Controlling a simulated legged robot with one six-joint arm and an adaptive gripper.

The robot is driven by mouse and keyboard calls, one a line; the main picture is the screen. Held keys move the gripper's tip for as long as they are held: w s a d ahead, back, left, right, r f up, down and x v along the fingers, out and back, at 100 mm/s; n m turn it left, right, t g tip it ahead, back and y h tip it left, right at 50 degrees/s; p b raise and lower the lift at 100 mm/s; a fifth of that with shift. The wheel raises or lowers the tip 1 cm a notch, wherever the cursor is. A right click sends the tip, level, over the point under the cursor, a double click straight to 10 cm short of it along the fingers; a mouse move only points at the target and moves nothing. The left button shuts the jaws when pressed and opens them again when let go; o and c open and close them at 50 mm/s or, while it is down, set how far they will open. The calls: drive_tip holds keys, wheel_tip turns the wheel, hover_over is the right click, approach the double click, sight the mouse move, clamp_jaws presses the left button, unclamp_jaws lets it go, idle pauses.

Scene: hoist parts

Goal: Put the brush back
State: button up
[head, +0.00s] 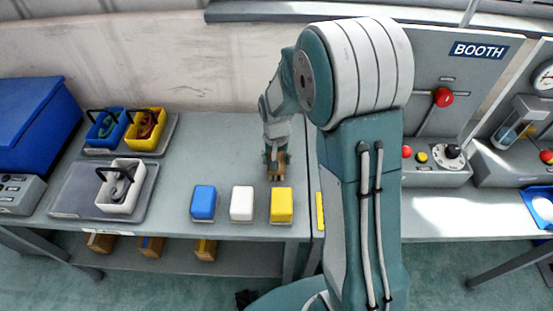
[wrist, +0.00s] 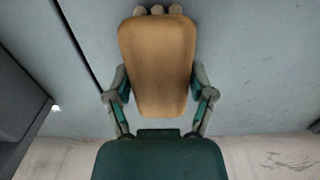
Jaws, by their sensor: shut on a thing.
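My gripper (head: 275,158) points down over the right end of the left workbench, behind the yellow block. It is shut on the brush (head: 277,172), whose brown body shows just below the fingers. In the wrist view the brush (wrist: 157,62) is a tan, rounded block between the two fingers, with several pale round tufts at its far end. The grey bench top lies beyond it. I cannot tell whether the brush touches the bench.
Blue (head: 203,202), white (head: 242,203) and yellow (head: 282,204) blocks stand along the bench front. Coloured bins (head: 146,131) and a white bin (head: 121,187) sit on trays at left. The BOOTH panel (head: 460,80) stands right. The bench middle is clear.

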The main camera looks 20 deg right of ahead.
drive_tip(key=shift+f, duration=0.25)
drive_tip(key=shift+f, duration=0.1)
drive_tip(key=o, duration=1.2)
wheel_tip(320, 180, up, 12)
drive_tip(key=s+r+n+t, duration=0.1)
drive_tip(key=s+r+t, duration=0.1)
drive_tip(key=s+r, duration=0.2)
drive_tip(key=s+r+n+t, duration=0.1)
drive_tip(key=s+r, duration=0.3)
drive_tip(key=s, duration=0.6)
drive_tip(key=s+r+n+t, duration=0.1)
drive_tip(key=s+r+t, duration=0.1)
drive_tip(key=s+r, duration=0.2)
drive_tip(key=shift+s+n+t, duration=0.3)
drive_tip(key=shift+s, duration=1.2)
